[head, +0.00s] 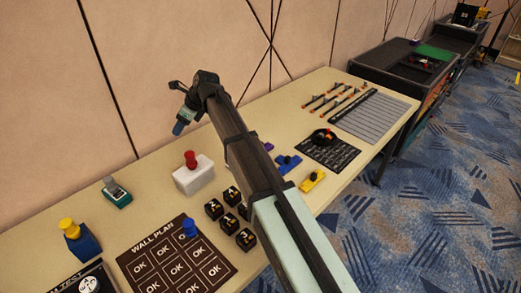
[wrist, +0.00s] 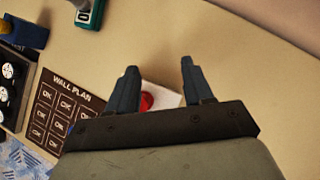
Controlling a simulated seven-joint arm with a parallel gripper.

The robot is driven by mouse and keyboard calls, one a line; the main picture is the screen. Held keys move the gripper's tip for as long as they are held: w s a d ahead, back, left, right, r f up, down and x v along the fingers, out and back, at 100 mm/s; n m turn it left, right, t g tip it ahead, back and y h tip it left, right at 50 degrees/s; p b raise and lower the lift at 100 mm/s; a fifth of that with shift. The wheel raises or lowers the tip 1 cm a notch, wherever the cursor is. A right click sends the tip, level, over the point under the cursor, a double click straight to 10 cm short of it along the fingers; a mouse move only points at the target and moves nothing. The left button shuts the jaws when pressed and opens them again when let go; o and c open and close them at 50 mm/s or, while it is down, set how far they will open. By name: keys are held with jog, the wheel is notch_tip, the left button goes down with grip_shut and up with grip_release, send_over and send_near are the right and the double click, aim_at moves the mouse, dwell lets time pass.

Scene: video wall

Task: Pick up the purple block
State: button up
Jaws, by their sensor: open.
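A small purple piece (head: 267,146) shows on the table just right of my arm in the head view. My arm hides part of it, so its full shape cannot be told. My gripper (head: 176,108) is above the back of the table, well left of the purple piece. The gripper also shows in the wrist view (wrist: 158,67), with its two fingers apart and nothing between the tips. No purple piece is visible in the wrist view.
Below the gripper stands a white box (head: 194,178) with a red knob (head: 190,159). Blue (head: 287,163) and yellow (head: 312,181) pieces lie right of my arm. Black cubes (head: 231,196) and the wall plan board (head: 176,262) are in front. The table's back strip is largely bare.

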jog(key=w+d+r+m+t+y, duration=0.1)
jog(key=w+d+m+t, duration=0.2)
jog(key=d, duration=1.5)
jog(key=w+d+r+m+t+y, duration=0.15)
jog(key=d+m+t, duration=0.3)
jog(key=d, duration=1.35)
jog(key=shift+n+t, duration=0.25)
jog(key=shift+t, duration=0.2)
jog(key=f, duration=1.4)
jog(key=shift+s+d+f, duration=0.1)
jog(key=shift+d+f, duration=0.15)
jog(key=shift+d, duration=0.15)
jog(key=shift+f, duration=0.6)
jog(key=shift+a+f, duration=0.1)
jog(key=shift+a, duration=0.05)
jog(key=x, duration=0.7)
jog(key=shift+w+a, duration=0.1)
jog(key=shift+w, duration=0.15)
jog(key=shift+s+a+x, duration=0.15)
jog(key=shift+x, duration=1.4)
jog(key=shift+s+a+x, duration=0.1)
jog(key=shift+a+x, duration=0.05)
jog(key=shift+x, duration=1.35)
grip_shut()
